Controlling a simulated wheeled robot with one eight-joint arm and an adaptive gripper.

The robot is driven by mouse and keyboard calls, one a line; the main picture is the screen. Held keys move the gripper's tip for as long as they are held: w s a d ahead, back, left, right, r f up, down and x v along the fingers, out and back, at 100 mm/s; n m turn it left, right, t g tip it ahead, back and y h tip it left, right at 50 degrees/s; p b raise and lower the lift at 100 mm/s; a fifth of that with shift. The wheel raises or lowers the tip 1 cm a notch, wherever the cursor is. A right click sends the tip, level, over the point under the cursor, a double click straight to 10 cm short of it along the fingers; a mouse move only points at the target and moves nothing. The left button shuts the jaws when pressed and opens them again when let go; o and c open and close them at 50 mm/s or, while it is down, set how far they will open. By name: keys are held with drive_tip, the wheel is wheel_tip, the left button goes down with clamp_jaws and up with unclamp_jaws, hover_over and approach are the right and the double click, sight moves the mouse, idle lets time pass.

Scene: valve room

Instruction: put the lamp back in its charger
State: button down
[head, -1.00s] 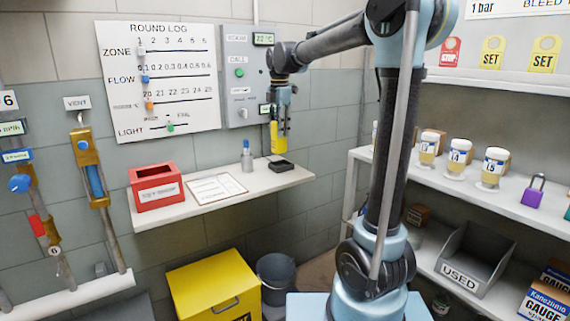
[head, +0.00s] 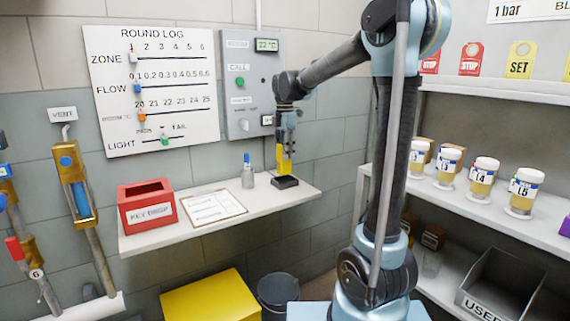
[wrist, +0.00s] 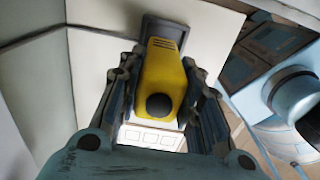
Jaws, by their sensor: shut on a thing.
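The yellow lamp (head: 284,163) is upright in my gripper (head: 287,148), above the right end of the wall shelf. The black charger (head: 285,182) lies on the shelf directly under it. The lamp's lower end meets the charger in the head view; I cannot tell whether it is seated or just above. In the wrist view the lamp (wrist: 163,70) shows a dark round knob between my gripper's two fingers (wrist: 163,95), which are shut on its sides. The charger's dark rim (wrist: 152,22) shows around the lamp's far end.
The shelf (head: 262,208) also holds a red key drop box (head: 150,206), a clipboard sheet (head: 213,206) and a bottle (head: 247,172), left of the charger. A grey wall panel (head: 247,85) is behind my gripper. A rack with jars (head: 480,180) stands to the right.

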sight(284, 167)
drive_tip(key=shift+f, duration=1.95)
drive_tip(key=c, duration=1.1)
unclamp_jaws()
